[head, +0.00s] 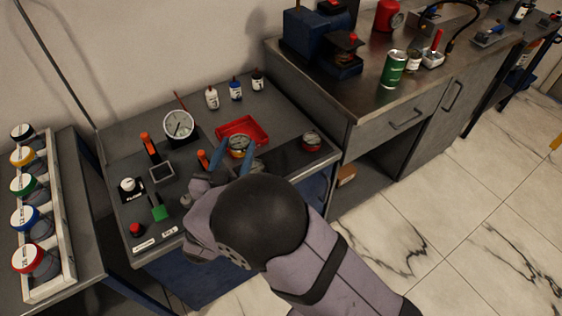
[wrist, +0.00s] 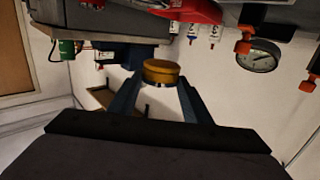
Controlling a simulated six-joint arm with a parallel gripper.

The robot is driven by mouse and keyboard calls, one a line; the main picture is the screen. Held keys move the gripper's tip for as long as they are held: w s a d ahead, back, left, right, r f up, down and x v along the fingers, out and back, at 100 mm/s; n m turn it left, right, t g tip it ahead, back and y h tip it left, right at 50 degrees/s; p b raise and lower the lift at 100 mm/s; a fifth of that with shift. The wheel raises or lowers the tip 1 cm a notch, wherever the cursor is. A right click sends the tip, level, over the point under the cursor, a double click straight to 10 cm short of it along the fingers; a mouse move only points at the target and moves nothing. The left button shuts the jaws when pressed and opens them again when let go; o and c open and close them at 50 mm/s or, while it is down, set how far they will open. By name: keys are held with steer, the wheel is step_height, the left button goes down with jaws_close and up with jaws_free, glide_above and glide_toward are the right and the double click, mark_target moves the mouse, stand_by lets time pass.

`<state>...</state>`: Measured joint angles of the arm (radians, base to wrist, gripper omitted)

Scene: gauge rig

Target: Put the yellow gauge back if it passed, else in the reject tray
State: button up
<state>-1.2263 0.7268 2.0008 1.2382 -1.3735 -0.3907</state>
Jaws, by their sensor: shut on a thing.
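My gripper (head: 238,156) is over the front part of the bench, its blue fingers on either side of the yellow gauge (head: 238,142). In the wrist view the fingers (wrist: 160,84) are shut on the gauge's yellow, disc-shaped body (wrist: 162,71). In the head view its pale dial faces up, but the reading is too small to tell. The red tray (head: 262,126) lies just behind the held gauge, which overlaps its front edge in the picture; I cannot tell the height between them. The tray's red edge also shows in the wrist view (wrist: 195,10).
A rack (head: 70,262) with several coloured round items stands at the left. A large white dial (head: 179,124), an orange-handled stand (head: 148,145) and a red-rimmed gauge (head: 312,141) stand on the bench. Small bottles (head: 236,91) line the back. A green can (head: 393,69) is on the right bench.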

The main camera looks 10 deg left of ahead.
steer(key=w+d+r+m+h+b, duration=0.1)
steer(key=w+d+r+h+b, duration=0.15)
steer(key=w+d, duration=0.4)
steer(key=w+d+r+m+h+b, duration=0.1)
steer(key=w+d+b, duration=0.25)
steer(key=d, duration=0.65)
steer(key=n+y, duration=0.4)
steer(key=y, duration=0.2)
glide_above(285, 159)
steer(key=s, duration=0.3)
step_height(285, 159, down, 4)
steer(key=shift+w+d+f+b, duration=0.15)
steer(key=shift+f+b, duration=0.2)
steer(key=shift+f, duration=2.1)
steer(key=shift+w+d+f+b, duration=0.1)
steer(key=shift+f+b, duration=0.2)
steer(key=shift+f, duration=2.15)
steer(key=shift+f, duration=0.1)
steer(key=shift+f, duration=0.15)
steer(key=o, duration=1)
steer(key=shift+r, duration=0.25)
